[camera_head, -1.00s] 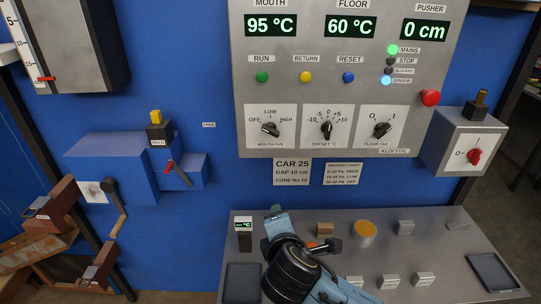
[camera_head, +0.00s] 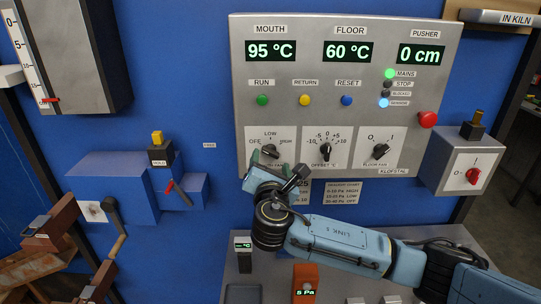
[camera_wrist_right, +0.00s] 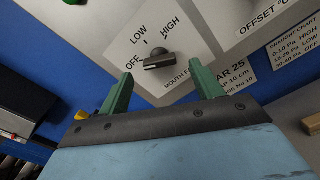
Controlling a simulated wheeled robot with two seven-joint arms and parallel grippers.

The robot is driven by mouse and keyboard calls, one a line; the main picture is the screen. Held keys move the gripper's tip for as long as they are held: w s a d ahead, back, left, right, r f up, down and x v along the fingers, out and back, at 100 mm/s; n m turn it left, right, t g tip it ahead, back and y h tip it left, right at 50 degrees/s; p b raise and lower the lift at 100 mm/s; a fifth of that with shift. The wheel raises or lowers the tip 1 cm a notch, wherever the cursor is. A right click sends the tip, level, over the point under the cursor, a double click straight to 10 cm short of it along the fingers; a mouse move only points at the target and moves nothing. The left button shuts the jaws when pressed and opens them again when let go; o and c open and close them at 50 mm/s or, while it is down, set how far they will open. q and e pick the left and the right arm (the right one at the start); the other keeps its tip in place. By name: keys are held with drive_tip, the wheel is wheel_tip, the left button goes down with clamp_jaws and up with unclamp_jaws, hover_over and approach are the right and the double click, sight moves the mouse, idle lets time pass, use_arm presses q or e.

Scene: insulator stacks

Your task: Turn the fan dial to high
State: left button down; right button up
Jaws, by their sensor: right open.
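The mouth fan dial (camera_head: 270,151) is a black knob on a white plate marked OFF, LOW and HIGH, at the panel's lower left. My right gripper (camera_head: 261,160) is just below and in front of it in the head view, covering part of the plate. In the right wrist view the dial (camera_wrist_right: 158,60) lies beyond the gap between my open green fingers (camera_wrist_right: 163,84), with nothing held. The knob is apart from both fingers there. Its exact setting is hard to tell now. My left gripper is not in view.
The offset dial (camera_head: 326,150) and floor fan dial (camera_head: 376,147) are to the right on the panel. A draught chart (camera_head: 343,192) hangs below. An orange meter (camera_head: 306,283) on the bench reads 5 Pa. A blue box with a red lever (camera_head: 178,191) stands left.

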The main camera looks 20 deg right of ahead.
sight(270, 155)
drive_tip(key=shift+x, duration=1.85)
drive_tip(key=shift+c, duration=0.3)
drive_tip(key=c, duration=0.9)
drive_tip(key=shift+m, duration=0.3)
drive_tip(key=m+b, duration=0.8)
drive_tip(key=m, duration=1.5)
drive_tip(key=shift+b, duration=0.4)
drive_tip(key=shift+m, duration=0.3)
